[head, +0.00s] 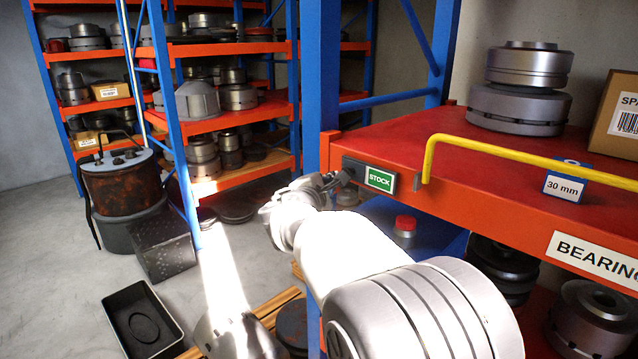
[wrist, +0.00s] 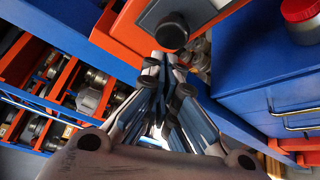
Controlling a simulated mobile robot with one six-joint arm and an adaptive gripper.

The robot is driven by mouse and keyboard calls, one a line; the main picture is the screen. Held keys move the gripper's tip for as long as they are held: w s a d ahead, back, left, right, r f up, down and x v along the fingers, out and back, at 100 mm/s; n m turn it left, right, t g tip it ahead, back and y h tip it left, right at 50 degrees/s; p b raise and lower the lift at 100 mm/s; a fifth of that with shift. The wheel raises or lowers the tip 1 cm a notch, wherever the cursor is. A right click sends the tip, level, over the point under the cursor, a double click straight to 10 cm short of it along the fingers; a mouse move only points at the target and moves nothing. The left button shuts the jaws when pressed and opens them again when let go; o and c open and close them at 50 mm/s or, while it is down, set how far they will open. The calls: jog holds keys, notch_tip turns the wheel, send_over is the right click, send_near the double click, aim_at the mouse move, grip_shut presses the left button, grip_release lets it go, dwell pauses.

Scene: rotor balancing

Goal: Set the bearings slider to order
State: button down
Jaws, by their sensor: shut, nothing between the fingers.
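The bearings slider (head: 392,181) is a dark plate on the orange front edge of the shelf. A green STOCK field shows on its right part, and its black knob (head: 348,174) is at the left end. In the wrist view the round black knob (wrist: 172,32) stands out from the grey plate (wrist: 205,10). My gripper (head: 337,180) is at the left end of the slider, with its fingers shut and empty. In the wrist view its fingertips (wrist: 165,62) are just below the knob; I cannot tell whether they touch it. No order field is visible.
A yellow rail (head: 520,155) runs along the shelf edge, right of the slider. A BEARINGS label (head: 598,257) and a 30 mm tag (head: 564,187) are farther right. A blue post (head: 320,80) stands close behind my gripper. A red-capped object (head: 405,226) is below the shelf.

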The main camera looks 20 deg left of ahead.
jog(key=shift+w, duration=0.1)
jog(key=shift+d, duration=0.15)
jog(key=s+d+b, duration=0.3)
jog(key=d+b, duration=0.4)
jog(key=b, duration=0.1)
jog(key=shift+d, duration=0.2)
jog(key=shift+s, duration=0.1)
